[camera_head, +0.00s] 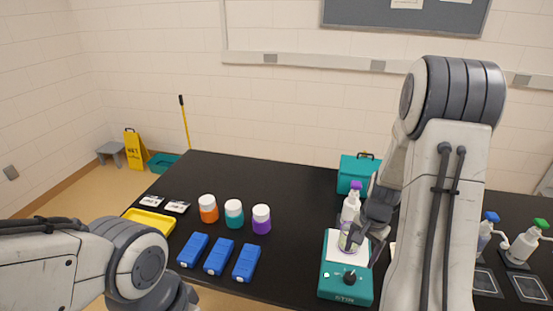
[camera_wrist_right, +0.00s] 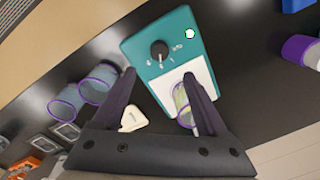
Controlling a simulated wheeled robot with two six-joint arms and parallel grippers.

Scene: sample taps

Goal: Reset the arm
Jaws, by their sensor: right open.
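My right gripper (camera_head: 364,246) is open beside a small clear beaker (camera_head: 346,241) on the white plate of the teal stirrer (camera_head: 345,291). In the right wrist view, my right gripper's (camera_wrist_right: 160,75) two dark fingers stand wide apart. The purple-rimmed beaker (camera_wrist_right: 180,104) shows close to the right finger, which partly covers it; I cannot tell if they touch. The stirrer (camera_wrist_right: 188,48) with its black knob lies beyond the fingertips. My left arm comes in at the lower left of the head view, and its gripper fingers are not seen.
Orange (camera_head: 208,209), teal (camera_head: 234,214) and purple (camera_head: 261,220) jars stand left on the black table, behind blue boxes (camera_head: 218,256). A yellow tray (camera_head: 150,221) is at the left edge. Spray bottles (camera_head: 526,243) stand right. A teal box (camera_head: 352,174) is at the back.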

